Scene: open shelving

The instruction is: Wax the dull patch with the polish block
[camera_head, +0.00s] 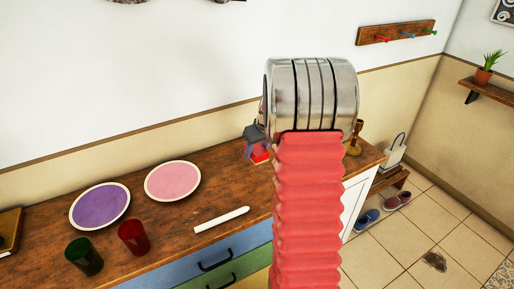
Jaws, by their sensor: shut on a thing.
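My arm's metal wrist and red ribbed sleeve fill the middle of the view and hide part of the wooden cabinet top (165,235). My gripper (257,146) shows only partly, to the left of the sleeve, over the back right of the top. It is shut on a small red block (260,155), which I take to be the polish block. The block is at or just above the wood; I cannot tell whether it touches. I cannot make out a dull patch on the visible wood; part of the top near the block is hidden.
A purple plate (100,206), a pink plate (172,181), a green cup (84,257), a red cup (134,238) and a white candle (222,219) occupy the left and middle of the top. A brass candlestick (355,138) stands at the right end. A dark stain (435,261) marks the floor.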

